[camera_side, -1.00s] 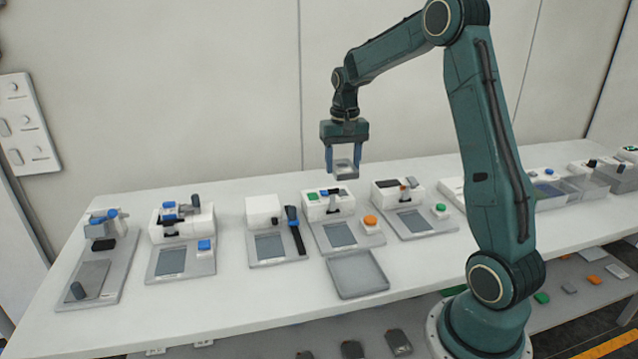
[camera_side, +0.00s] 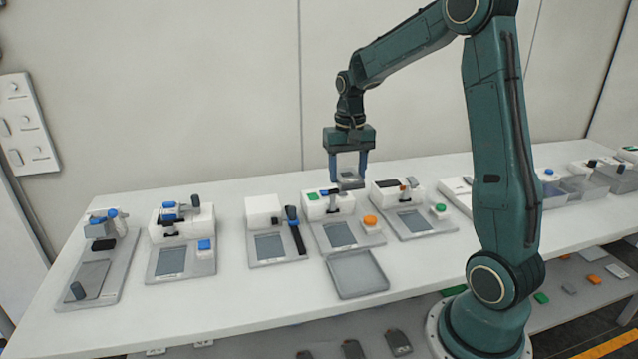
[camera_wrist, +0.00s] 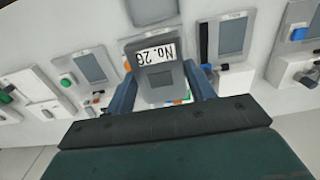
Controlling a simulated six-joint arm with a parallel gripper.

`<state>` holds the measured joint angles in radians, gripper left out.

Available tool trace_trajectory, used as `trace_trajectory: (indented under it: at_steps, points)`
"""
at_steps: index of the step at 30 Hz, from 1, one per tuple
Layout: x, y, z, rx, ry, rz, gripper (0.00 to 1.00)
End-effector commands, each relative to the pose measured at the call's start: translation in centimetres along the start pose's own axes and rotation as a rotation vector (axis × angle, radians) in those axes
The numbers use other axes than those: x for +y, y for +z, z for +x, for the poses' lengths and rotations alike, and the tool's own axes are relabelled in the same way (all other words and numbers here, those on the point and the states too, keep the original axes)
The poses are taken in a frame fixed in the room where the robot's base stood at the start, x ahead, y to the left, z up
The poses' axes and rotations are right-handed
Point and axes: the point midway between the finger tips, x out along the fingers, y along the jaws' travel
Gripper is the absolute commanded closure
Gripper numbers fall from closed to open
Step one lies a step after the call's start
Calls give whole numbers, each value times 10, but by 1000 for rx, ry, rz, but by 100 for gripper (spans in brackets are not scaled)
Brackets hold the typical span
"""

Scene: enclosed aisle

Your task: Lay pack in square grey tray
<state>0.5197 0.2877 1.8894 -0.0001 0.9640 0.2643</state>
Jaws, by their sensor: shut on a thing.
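The pack (camera_wrist: 160,78) is a grey block with a white label reading "No. 26" in the wrist view, upside down there. My gripper (camera_side: 348,180) is shut on it, with a blue finger on each side. In the side view the pack (camera_side: 351,181) hangs in the air above the green- and orange-buttoned station. The square grey tray (camera_side: 357,274) lies flat on the white table, in front of that station, and looks empty. It is below and nearer the camera than the pack. Part of the tray (camera_wrist: 150,10) shows at the top of the wrist view.
A row of stations with grey base plates and white blocks stands behind the tray, including one with a black lever (camera_side: 295,231). Clear bins (camera_side: 585,188) stand at the right. The table (camera_side: 230,305) front left of the tray is bare.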

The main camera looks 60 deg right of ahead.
Motion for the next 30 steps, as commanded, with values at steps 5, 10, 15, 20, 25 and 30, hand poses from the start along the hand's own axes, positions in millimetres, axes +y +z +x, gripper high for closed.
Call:
trace_trajectory:
  at_steps: [5, 10, 15, 20, 25, 30]
  points:
    - [-2, 40, 0, 0, 0, -3, 77]
    - [-1, 71, 3, 1, 0, -3, 77]
    - [1, 89, 5, 1, 0, -3, 77]
    - [1, 95, 6, 1, 0, -2, 77]
    - [1, 95, 8, 0, 0, -2, 77]
    - [2, 96, 22, -4, 1, -2, 77]
